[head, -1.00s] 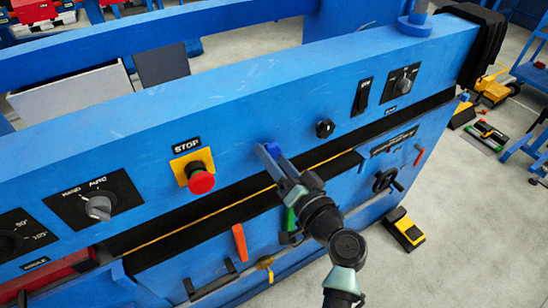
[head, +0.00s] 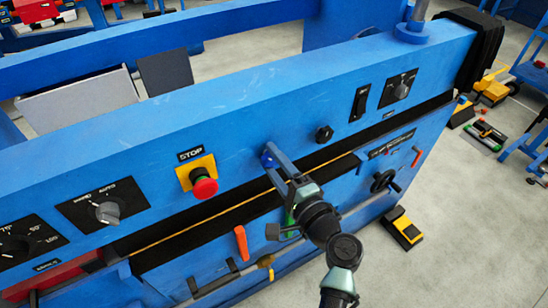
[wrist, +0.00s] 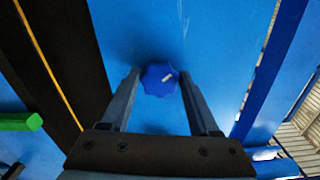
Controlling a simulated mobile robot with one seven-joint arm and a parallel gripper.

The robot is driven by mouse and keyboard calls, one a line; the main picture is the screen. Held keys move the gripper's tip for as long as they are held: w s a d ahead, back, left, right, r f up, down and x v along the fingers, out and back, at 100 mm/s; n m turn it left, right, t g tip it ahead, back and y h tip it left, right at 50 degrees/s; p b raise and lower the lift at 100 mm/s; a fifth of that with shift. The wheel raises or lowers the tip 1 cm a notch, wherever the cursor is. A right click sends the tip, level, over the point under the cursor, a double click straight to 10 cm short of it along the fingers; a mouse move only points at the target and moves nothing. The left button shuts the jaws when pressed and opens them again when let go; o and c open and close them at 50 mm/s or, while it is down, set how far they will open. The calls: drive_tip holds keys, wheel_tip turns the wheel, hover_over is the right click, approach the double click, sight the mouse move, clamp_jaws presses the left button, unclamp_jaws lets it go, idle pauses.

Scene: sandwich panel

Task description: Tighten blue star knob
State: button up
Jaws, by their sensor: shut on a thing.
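The blue star knob (wrist: 160,79) sits on the blue machine panel, between my gripper's two fingers in the wrist view. It has a small pale mark on its face. My gripper (wrist: 158,82) is shut on the knob, one finger at each side. In the head view the knob (head: 267,160) shows partly behind the fingertips of my gripper (head: 272,156), on the front of the beam to the right of the red stop button (head: 205,187).
A black knob (head: 324,133) and a black switch (head: 360,103) are to the right on the beam. Below are a dark slot, an orange handle (head: 241,243), a green handle (head: 290,216) and a black handwheel (head: 384,181). The floor at the right has a yellow-black pedal (head: 404,229).

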drive_tip(key=m+p, duration=0.1)
drive_tip(key=m, duration=0.2)
drive_tip(key=shift+r+m+p, duration=0.1)
drive_tip(key=shift+m+p, duration=1.3)
drive_tip(key=shift+m, duration=1.2)
drive_tip(key=o, duration=1.3)
drive_tip(key=shift+o, duration=0.2)
drive_tip(key=shift+s, duration=0.1)
drive_tip(key=v, duration=1.3)
drive_tip(key=shift+b, duration=0.35)
